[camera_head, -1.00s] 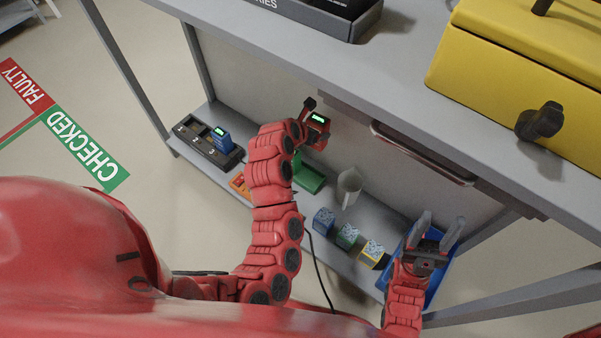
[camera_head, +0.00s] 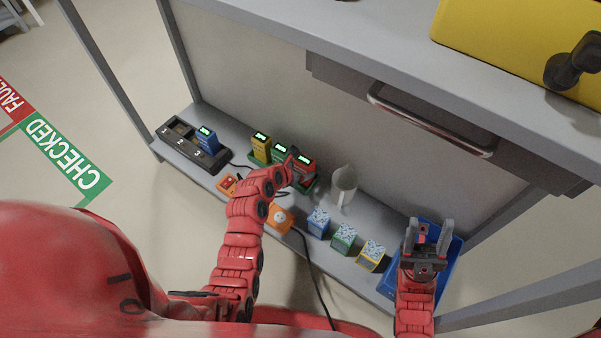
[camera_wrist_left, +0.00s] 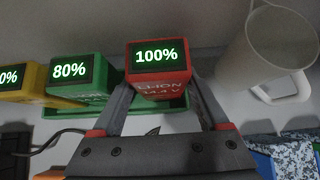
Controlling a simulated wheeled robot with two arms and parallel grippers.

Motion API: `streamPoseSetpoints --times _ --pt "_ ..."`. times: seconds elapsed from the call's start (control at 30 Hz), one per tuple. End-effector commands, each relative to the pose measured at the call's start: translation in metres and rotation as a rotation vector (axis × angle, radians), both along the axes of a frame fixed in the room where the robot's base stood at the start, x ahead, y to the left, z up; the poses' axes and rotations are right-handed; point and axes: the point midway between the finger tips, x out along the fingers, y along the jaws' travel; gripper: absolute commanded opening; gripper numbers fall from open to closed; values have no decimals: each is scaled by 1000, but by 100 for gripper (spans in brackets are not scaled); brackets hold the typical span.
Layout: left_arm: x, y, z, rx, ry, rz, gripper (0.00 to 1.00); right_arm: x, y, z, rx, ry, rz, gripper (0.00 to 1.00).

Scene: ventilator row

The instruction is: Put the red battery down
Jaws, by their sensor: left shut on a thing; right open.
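The red battery (camera_head: 305,163) has a lit display that reads 100% in the left wrist view (camera_wrist_left: 157,58). My left gripper (camera_head: 294,168) is shut on it, with a finger on each side in the left wrist view (camera_wrist_left: 158,108). The battery is upright at the right end of a green tray (camera_head: 311,187), beside the green battery (camera_head: 281,151) and the yellow battery (camera_head: 261,146). I cannot tell whether its base touches the tray. My right gripper (camera_head: 428,228) is open and empty above a blue bin (camera_head: 452,259).
A black charger (camera_head: 178,150) with a blue battery (camera_head: 207,138) stands at the left of the lower shelf. A pale mug (camera_head: 344,181) stands right of the tray. Several patterned boxes (camera_head: 343,238) line the front. The drawer (camera_head: 425,120) and worktop hang above.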

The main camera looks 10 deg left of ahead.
Motion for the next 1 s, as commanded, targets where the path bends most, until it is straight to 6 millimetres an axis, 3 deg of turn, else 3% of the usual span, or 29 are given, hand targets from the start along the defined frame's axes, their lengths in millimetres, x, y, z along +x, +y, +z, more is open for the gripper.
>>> streamPoseSetpoints --times 0.4,0.43,0.53,0.87,1.0 --pt "2 1 -5 -1 -5 3 0 1 0 1 0 2 1 50" --pt "1 1 -7 0 -4 2 81 1 0 0 1 2 -1 50" --pt "1 1 -7 1 -5 2 99 1 0 0 0 3 -1 50" --pt "1 1 -6 2 -4 1 100 1 0 -3 -3 3 2 50" --pt "-12 6 13 -1 -2 3 100 0 -2 9 11 2 -6 50"
